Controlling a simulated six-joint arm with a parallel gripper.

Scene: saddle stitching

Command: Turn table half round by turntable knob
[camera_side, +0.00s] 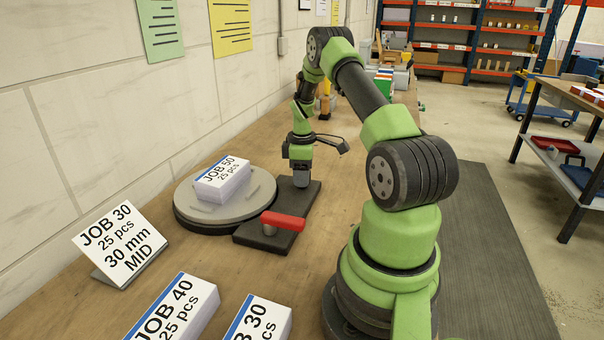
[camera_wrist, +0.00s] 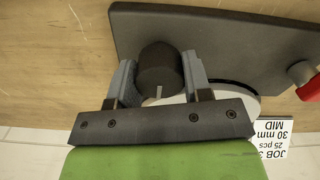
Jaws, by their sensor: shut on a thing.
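The turntable (camera_side: 182,206) is a round grey disc on a dark base, beside the wall in the side view. A paper stack marked JOB 50 (camera_side: 222,182) lies on it. A dark base plate (camera_side: 262,232) runs along its right side. In the wrist view, the dark round knob (camera_wrist: 160,68) stands on this plate (camera_wrist: 220,30), with a pale mark on its edge. My gripper (camera_wrist: 160,75) is shut on the knob, one finger on each side. In the side view my gripper (camera_side: 301,175) points down at the plate's far end and hides the knob.
A red handle (camera_side: 283,221) sits at the near end of the plate. A sign marked JOB 30 (camera_side: 120,243) stands at the left.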

